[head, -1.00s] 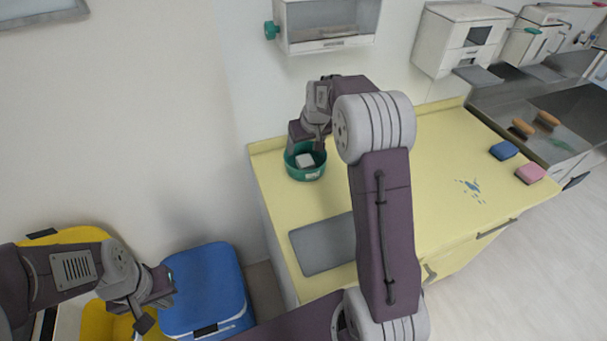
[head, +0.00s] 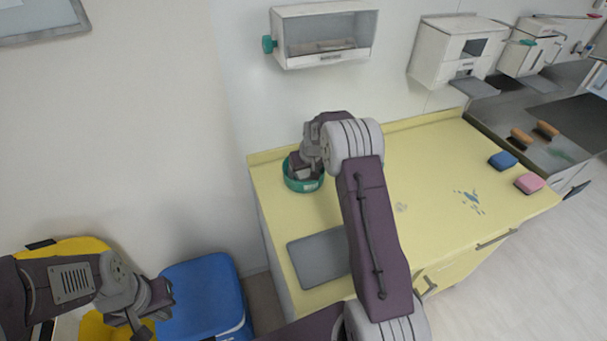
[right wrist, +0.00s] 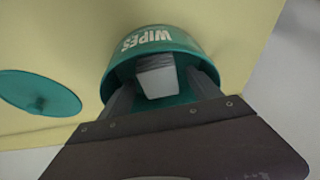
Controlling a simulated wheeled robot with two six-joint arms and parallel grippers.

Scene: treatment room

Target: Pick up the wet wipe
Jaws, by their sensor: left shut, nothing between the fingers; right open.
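The wet wipe (right wrist: 157,80) is a whitish folded stack inside a green tub marked WIPES (right wrist: 183,48). In the head view the tub (head: 304,186) stands at the back left of the yellow counter, and the gripper above hides the wipe. My right gripper (right wrist: 160,92) is open and points down into the tub, with one finger on each side of the wipe. It also shows in the head view (head: 304,170). I cannot tell if the fingers touch the wipe. My left gripper (head: 148,322) is shut and empty, low at the left, away from the counter.
A green round lid (right wrist: 40,92) lies beside the tub. A grey mat (head: 318,258) lies at the counter's front left. Blue (head: 503,161) and pink (head: 529,183) sponges and a blue spill (head: 469,201) are at the right. A blue bin (head: 205,298) stands left of the counter.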

